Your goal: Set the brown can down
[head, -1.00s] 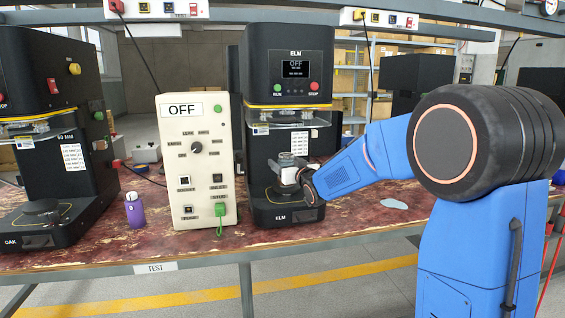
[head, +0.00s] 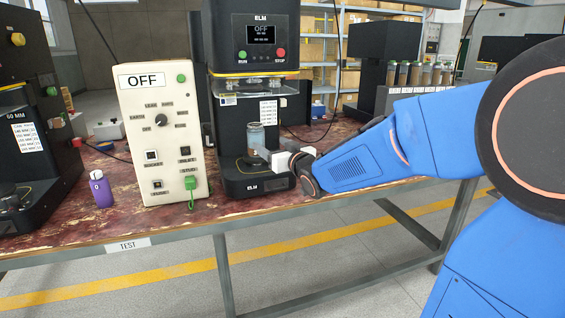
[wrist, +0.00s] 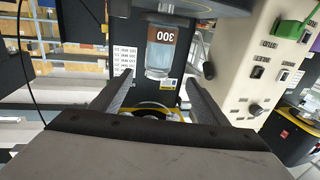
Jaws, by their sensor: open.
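The can (head: 256,137) stands upright on the round lower plate of the black ELM seamer (head: 254,187). In the wrist view the picture is upside down, and the can (wrist: 161,52) shows a brown band marked 300 and a pale, glassy part. My gripper (wrist: 159,78) is open, with a finger to either side of the can's line. In the head view my gripper (head: 267,153) is at the can's right, close to it. I cannot tell whether the fingertips still overlap the can's sides.
A cream control box (head: 160,135) reading OFF stands left of the seamer. A purple bottle (head: 101,190) stands farther left, beside another black machine (head: 35,120). The red-brown bench top (head: 120,222) is clear in front. Glass-like cylinders (head: 414,75) stand at the back right.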

